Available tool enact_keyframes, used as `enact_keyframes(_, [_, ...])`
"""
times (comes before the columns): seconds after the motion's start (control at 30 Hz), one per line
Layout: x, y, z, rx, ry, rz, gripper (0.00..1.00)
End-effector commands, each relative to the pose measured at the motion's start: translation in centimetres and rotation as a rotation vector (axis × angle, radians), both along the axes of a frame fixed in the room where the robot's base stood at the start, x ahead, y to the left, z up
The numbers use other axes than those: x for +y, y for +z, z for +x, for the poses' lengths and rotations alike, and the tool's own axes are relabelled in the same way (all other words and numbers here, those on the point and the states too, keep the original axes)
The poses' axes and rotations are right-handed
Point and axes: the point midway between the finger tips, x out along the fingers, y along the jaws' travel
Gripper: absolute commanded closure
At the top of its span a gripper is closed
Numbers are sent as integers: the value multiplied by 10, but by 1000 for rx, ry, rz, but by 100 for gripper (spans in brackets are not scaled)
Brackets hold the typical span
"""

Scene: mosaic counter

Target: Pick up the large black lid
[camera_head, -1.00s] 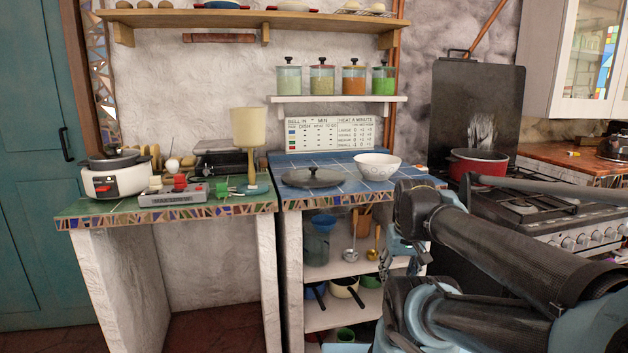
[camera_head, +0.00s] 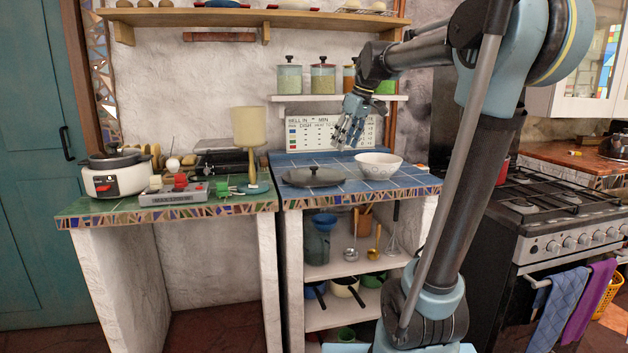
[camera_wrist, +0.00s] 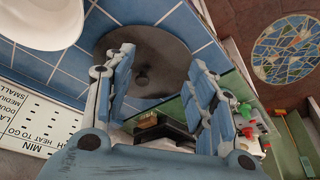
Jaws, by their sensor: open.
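The large black lid (camera_head: 314,177) lies flat on the blue tiled counter (camera_head: 290,198), with its knob upward. In the wrist view the lid (camera_wrist: 165,50) shows as a dark grey disc beyond my fingers, partly covered by them. My gripper (camera_head: 343,144) is above the counter, higher than the lid and a little to its right. In the wrist view the fingers of my gripper (camera_wrist: 160,85) stand apart, with nothing between them. The gripper does not touch the lid.
A white bowl (camera_head: 378,165) stands just right of the lid. A sign (camera_head: 300,133) leans behind, under a shelf of jars (camera_head: 322,78). A cream goblet-shaped object (camera_head: 250,140) and a white cooker (camera_head: 113,178) stand on the green counter to the left.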

Motion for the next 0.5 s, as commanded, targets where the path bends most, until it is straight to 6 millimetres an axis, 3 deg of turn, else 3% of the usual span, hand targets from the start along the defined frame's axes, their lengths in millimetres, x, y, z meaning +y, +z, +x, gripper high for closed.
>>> enact_keyframes(0.03, [10,11,17,-9,38,4,49])
enact_keyframes(0.2, [33,35,54,-36,141,19,49])
enact_keyframes(0.37, [46,46,71,-50,192,28,49])
enact_keyframes(0.5, [51,41,76,-54,206,29,49])
